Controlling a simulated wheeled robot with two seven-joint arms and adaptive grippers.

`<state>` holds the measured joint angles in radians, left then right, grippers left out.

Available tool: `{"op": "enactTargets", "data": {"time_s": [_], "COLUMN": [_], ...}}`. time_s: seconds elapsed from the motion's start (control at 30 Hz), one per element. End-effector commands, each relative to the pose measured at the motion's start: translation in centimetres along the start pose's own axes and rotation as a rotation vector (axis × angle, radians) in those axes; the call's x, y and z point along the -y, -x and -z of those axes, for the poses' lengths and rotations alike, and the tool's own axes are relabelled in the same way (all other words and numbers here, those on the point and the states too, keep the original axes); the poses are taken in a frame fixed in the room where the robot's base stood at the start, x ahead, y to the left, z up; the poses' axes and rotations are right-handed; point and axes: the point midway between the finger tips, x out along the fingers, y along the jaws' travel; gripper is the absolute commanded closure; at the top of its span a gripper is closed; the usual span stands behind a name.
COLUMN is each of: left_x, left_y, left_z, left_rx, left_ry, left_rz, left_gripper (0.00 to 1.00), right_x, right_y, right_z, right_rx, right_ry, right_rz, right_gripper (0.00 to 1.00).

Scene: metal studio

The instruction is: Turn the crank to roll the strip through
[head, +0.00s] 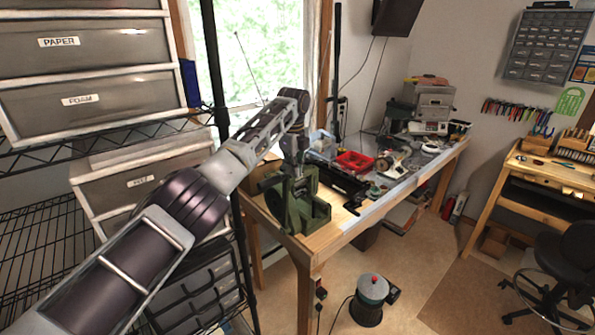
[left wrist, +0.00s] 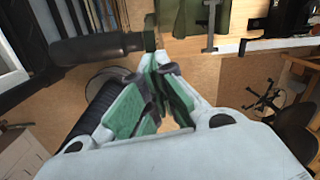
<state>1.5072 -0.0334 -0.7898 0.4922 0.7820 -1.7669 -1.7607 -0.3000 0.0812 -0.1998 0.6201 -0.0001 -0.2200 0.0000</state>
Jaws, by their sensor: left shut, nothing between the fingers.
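The green rolling machine (head: 308,213) is mounted at the near left corner of the wooden workbench. Part of it also shows at the top of the left wrist view (left wrist: 196,18). A dark grey cylindrical bar (left wrist: 95,47), which looks like the crank's handle, sticks out to the left beside the machine in the left wrist view. My left gripper (head: 298,178) hangs down in front of the machine in the head view. Its fingers (left wrist: 156,73) are shut and empty, apart from the bar. I cannot make out the strip. My right gripper is not in view.
The workbench (head: 345,226) carries a red bin (head: 354,162) and several tools behind the machine. A wire shelf with drawers (head: 88,107) stands close on the left. A grey pot-like device (head: 372,290) stands on the floor.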

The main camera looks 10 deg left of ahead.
Motion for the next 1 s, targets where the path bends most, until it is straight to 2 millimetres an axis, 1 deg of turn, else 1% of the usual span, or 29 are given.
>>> {"op": "enactTargets", "data": {"time_s": [0.23,0.67,0.77,0.87,1.0], "left_x": [-0.13,-0.15,-0.15,-0.15,-0.11], "left_y": [0.05,0.04,0.04,0.07,0.47], "left_z": [-0.5,-0.57,-0.57,-0.56,-0.54], "left_rx": [0.001,0.001,0.001,0.001,0.001], "left_ry": [0.002,0.002,0.002,0.002,0.002], "left_rz": [-0.001,-0.001,-0.001,-0.001,0.0], "left_gripper": [1.0,1.0,1.0,1.0,1.0], "right_x": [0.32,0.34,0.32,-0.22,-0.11], "right_y": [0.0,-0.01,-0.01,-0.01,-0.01], "right_z": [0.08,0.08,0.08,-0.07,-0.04], "right_rx": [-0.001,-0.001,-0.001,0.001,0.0], "right_ry": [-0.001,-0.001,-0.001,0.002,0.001], "right_rz": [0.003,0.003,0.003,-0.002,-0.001], "right_gripper": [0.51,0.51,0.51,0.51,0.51]}}
